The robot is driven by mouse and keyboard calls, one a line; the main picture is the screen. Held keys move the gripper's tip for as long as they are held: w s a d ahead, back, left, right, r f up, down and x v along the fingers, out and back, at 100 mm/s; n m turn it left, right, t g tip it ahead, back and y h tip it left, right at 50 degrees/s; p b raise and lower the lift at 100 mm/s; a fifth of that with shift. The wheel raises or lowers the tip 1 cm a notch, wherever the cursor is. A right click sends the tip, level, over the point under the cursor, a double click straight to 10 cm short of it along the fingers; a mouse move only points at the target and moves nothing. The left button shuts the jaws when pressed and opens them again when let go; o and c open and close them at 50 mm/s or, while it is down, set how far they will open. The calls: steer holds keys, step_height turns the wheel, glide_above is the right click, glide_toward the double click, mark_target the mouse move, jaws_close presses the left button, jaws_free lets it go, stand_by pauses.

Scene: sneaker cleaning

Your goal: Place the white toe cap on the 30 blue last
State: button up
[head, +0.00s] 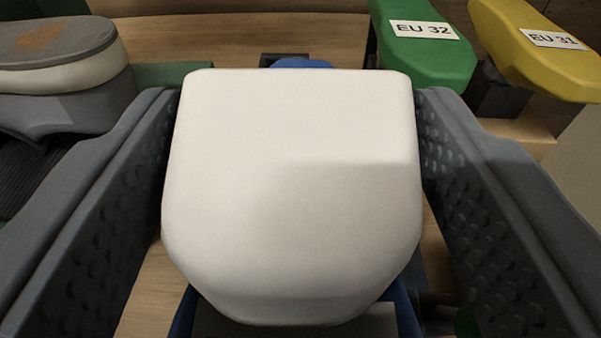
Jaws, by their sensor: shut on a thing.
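The white toe cap (292,190) fills the middle of the head view. My gripper (296,180) is shut on it, with one grey studded finger against each side. A blue piece (301,63) shows just past the far edge of the toe cap, and more blue shows below its near edge. The blue piece may be the blue last, but no label on it is visible and most of it is hidden behind the toe cap. I cannot tell whether the toe cap touches it.
A green last (425,48) marked EU 32 and a yellow last (540,50) marked EU 31 stand at the far right. A grey shoe (65,75) with a pale midsole and a brown stain is at the left. Wooden surface (230,38) shows behind.

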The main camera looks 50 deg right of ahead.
steer(key=o, duration=1)
steer(key=shift+a, duration=0.1)
steer(key=p+v, duration=0.1)
steer(key=v, duration=1.1)
